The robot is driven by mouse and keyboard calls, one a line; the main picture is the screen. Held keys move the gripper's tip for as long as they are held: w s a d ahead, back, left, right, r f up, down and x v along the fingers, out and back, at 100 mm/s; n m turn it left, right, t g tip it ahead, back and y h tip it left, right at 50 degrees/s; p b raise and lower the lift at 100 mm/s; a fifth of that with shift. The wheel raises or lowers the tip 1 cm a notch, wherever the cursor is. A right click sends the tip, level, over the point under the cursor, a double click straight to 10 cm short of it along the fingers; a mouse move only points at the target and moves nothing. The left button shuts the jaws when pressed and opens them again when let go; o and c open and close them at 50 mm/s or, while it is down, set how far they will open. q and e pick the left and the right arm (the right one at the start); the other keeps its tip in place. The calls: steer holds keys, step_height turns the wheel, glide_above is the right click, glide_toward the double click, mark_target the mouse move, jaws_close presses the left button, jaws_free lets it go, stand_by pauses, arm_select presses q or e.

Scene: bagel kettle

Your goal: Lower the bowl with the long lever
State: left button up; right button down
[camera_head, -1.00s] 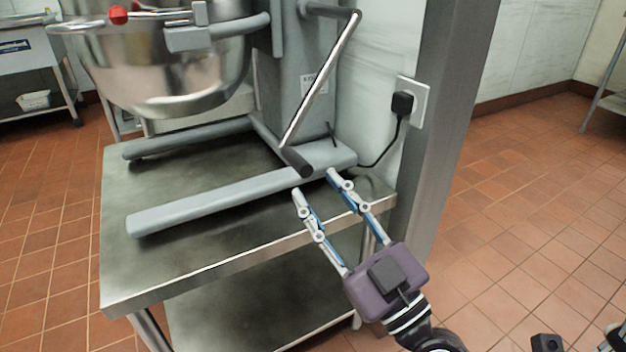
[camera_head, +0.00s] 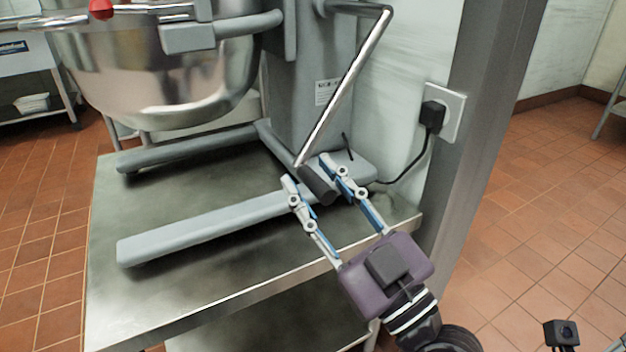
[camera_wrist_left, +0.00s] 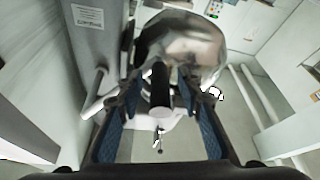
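The long lever (camera_head: 345,85) is a shiny bent rod on the mixer, slanting down to a black grip (camera_head: 318,186). The steel bowl (camera_head: 165,75) hangs raised on the mixer at upper left. My left gripper (camera_head: 307,170) is open, with one finger on each side of the black grip. In the left wrist view the black grip (camera_wrist_left: 160,88) lies between the spread fingers, with gaps showing on both sides. The bowl (camera_wrist_left: 182,42) shows beyond it. I cannot tell whether a finger touches the grip. My right gripper is not in view.
The mixer's grey base legs (camera_head: 200,225) stand on a steel table (camera_head: 150,305), close under my fingers. A wall post (camera_head: 470,150) with a black plug (camera_head: 432,116) and cord stands just right. Open tiled floor lies to the right.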

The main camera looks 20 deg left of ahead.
arm_select(q)
steer(key=shift+c, duration=0.7)
jaws_close()
